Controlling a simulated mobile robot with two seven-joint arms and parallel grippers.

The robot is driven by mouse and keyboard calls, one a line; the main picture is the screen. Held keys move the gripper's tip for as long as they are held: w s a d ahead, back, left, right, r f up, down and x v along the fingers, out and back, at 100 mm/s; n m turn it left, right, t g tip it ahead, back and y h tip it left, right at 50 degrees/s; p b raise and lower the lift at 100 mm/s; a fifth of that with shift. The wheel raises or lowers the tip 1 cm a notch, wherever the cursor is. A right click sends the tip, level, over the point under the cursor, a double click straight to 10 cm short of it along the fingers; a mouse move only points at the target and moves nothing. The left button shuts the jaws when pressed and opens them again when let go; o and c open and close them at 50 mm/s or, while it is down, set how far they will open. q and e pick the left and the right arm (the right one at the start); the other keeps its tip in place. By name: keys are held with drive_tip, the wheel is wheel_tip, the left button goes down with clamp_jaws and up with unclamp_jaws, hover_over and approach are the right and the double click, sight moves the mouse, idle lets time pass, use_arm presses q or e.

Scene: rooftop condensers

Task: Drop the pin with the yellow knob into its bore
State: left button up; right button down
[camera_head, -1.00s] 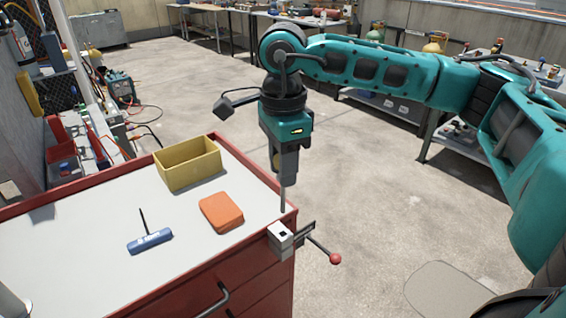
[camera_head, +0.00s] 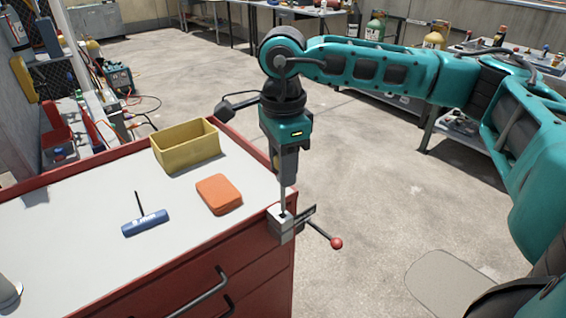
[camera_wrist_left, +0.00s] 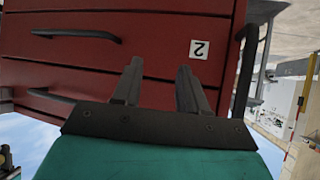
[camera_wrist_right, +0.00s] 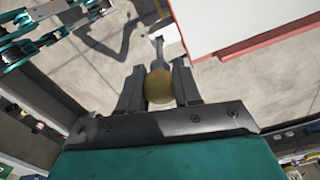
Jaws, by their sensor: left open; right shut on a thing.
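My right gripper (camera_head: 286,172) is shut on the pin with the yellow knob (camera_wrist_right: 159,86) and holds it upright over the cabinet corner. The pin's grey shaft (camera_head: 283,200) points down and its lower end meets the top of a pale block (camera_head: 281,226), at its dark bore. I cannot tell how far the tip is inside. The block also shows in the right wrist view (camera_wrist_right: 167,32), partly behind the pin. My left gripper (camera_wrist_left: 158,72) is open and empty in front of the red drawers; it is out of the head view.
The block is clamped at the corner of the red drawer cabinet (camera_head: 75,232); a handle with a red ball (camera_head: 336,243) sticks out beside it. A yellow bin (camera_head: 186,150), an orange case (camera_head: 219,195) and a blue T-handled tool (camera_head: 145,223) lie on the top.

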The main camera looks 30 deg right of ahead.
sight(283, 210)
use_arm(q)
drive_tip(key=shift+f, duration=0.15)
use_arm(e)
drive_tip(key=shift+f, duration=0.1)
use_arm(q)
drive_tip(key=shift+s+f+b, duration=0.1)
drive_tip(key=shift+f+b, duration=0.25)
use_arm(e)
drive_tip(key=shift+f, duration=0.35)
drive_tip(key=shift+f, duration=0.1)
use_arm(q)
drive_tip(key=shift+d+f+b, duration=0.1)
drive_tip(key=shift+d+b, duration=0.15)
drive_tip(key=shift+b, duration=0.35)
use_arm(e)
drive_tip(key=shift+f, duration=0.65)
use_arm(q)
drive_tip(key=shift+w+d+f+b, duration=0.25)
drive_tip(key=shift+f+b, duration=0.05)
drive_tip(key=shift+b, duration=0.25)
use_arm(e)
drive_tip(key=shift+f, duration=0.6)
use_arm(q)
drive_tip(key=shift+w+d+b, duration=0.1)
drive_tip(key=shift+d+b, duration=0.1)
drive_tip(key=shift+b, duration=0.15)
use_arm(e)
drive_tip(key=shift+f, duration=0.4)
